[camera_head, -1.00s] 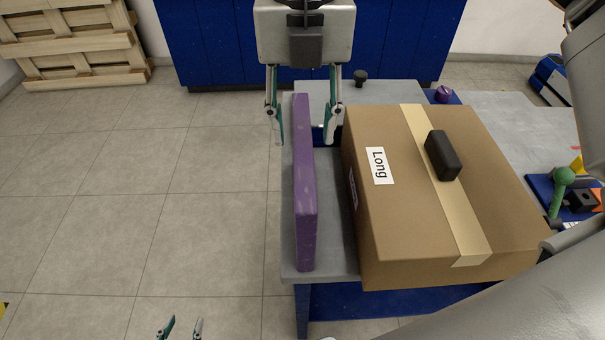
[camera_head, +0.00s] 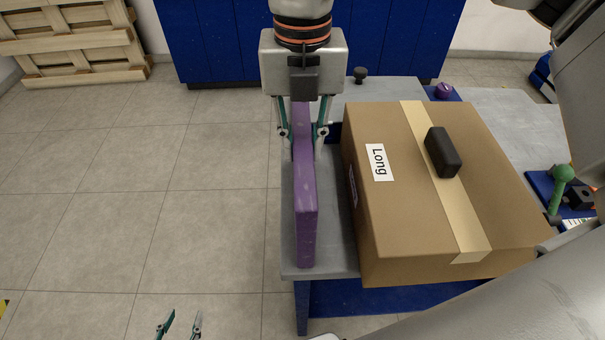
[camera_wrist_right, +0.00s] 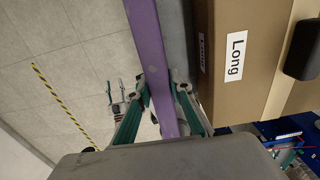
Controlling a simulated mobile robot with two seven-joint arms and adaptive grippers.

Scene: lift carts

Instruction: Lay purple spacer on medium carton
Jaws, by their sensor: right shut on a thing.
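The purple spacer (camera_head: 306,190) is a long, narrow bar standing on edge along the left of the grey cart top (camera_head: 332,255). My right gripper (camera_head: 303,150) straddles its far half and is shut on it; the wrist view shows the purple spacer (camera_wrist_right: 152,55) between the two fingers (camera_wrist_right: 160,88). A brown carton (camera_head: 400,230) labelled "Long" stands just right of the spacer, with a gap between; no label reading medium is visible. My left gripper (camera_head: 181,322) is open and empty over the floor at the bottom left.
A black block (camera_head: 443,152) lies on the carton's top, over the tape strip. A green-knobbed item (camera_head: 562,175) and a purple knob (camera_head: 444,91) are right of and behind the carton. Wooden pallets (camera_head: 70,45) stand at the back left. The floor left is clear.

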